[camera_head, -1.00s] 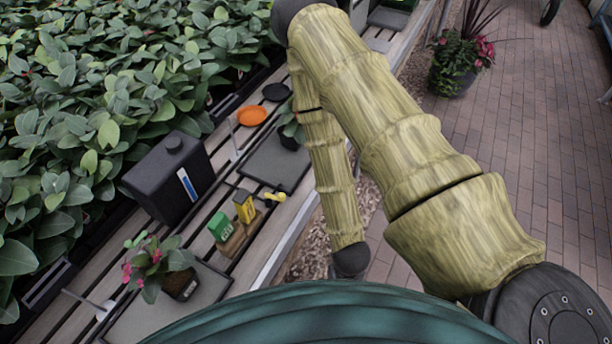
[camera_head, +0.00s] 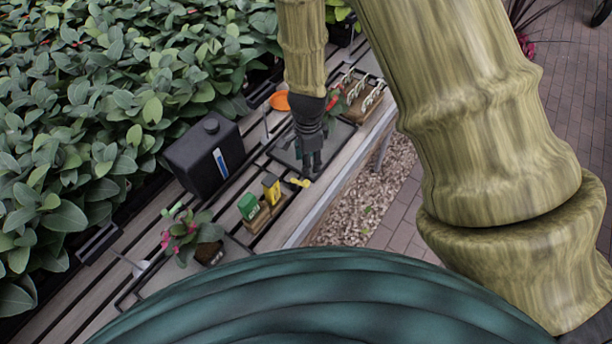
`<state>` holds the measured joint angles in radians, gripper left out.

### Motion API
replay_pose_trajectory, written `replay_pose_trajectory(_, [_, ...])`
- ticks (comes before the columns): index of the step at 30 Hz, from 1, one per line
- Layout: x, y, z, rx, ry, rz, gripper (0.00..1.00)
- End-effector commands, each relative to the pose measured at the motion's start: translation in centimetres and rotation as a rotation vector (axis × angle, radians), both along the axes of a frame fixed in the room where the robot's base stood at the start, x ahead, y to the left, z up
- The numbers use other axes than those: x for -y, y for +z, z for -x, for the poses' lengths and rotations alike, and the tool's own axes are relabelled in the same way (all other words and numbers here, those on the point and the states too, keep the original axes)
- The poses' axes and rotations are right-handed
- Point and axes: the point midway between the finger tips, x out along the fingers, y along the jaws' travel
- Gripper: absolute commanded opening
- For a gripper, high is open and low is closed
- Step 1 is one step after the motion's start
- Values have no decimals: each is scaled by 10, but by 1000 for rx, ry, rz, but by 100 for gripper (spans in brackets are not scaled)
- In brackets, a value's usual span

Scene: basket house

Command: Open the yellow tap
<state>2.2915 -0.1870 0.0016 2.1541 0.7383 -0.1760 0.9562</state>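The yellow tap (camera_head: 300,182) is a small yellow piece low on the slatted bench, just right of a small yellow box (camera_head: 271,187). My gripper (camera_head: 312,168) hangs from the arm with its fingers pointing down, just above and beyond the tap in the picture. Its two dark fingers appear apart, with nothing seen between them. I cannot tell whether a finger touches the tap. The gripper hides part of the dark tray behind it.
A black canister (camera_head: 205,155) stands left of my gripper. A green box (camera_head: 249,207) stands beside the yellow one. A pink-flowered plant (camera_head: 185,236) is nearer, with a small green piece (camera_head: 173,209) by it. An orange dish (camera_head: 280,101) and hand tools (camera_head: 365,95) lie farther back.

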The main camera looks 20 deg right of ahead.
Motion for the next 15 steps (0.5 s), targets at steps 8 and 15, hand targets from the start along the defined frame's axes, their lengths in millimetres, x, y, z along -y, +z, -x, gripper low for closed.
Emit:
replay_pose_trajectory(8, [-3, -7, -3, 1, -12, -5, 40])
replay_pose_trajectory(15, [-2, -29, -2, 1, -11, -4, 40])
